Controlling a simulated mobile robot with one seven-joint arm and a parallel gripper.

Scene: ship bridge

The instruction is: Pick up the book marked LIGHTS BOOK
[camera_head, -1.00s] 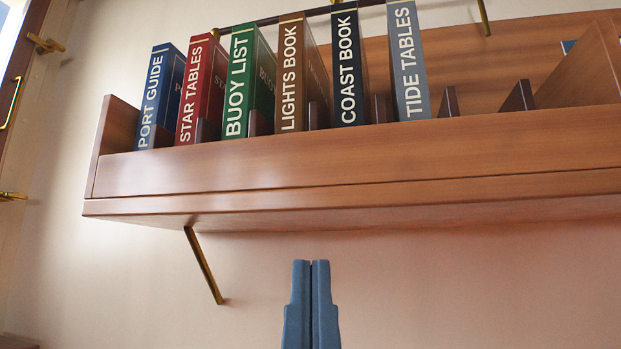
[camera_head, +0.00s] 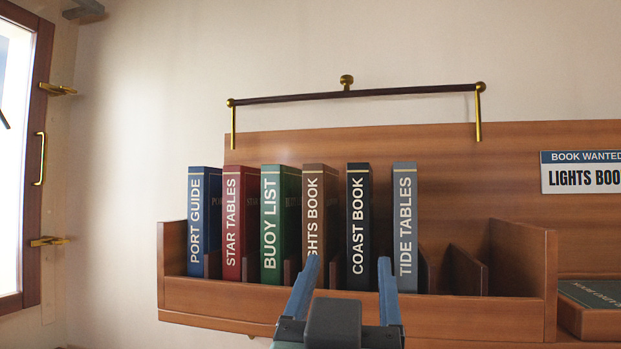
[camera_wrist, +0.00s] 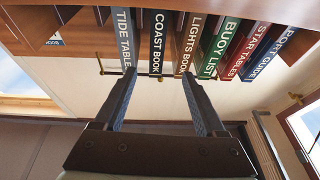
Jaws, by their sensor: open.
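The brown LIGHTS BOOK (camera_head: 318,190) stands upright in the wooden shelf rack (camera_head: 400,311), between the green BUOY LIST (camera_head: 280,215) and the black COAST BOOK (camera_head: 358,225). My gripper (camera_head: 343,266) is open and empty in front of the rack. In the wrist view the LIGHTS BOOK (camera_wrist: 192,38) shows beyond one fingertip, and the COAST BOOK (camera_wrist: 157,40) lies between the two fingers (camera_wrist: 157,78).
PORT GUIDE (camera_head: 197,230) and STAR TABLES (camera_head: 232,225) stand at the left end. Empty slots with dividers (camera_head: 468,270) lie to the right. A brass-ended rail (camera_head: 355,94) is above the books. A sign (camera_head: 583,172) reads LIGHTS BOOK. A dark book (camera_head: 595,296) lies in a side tray.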

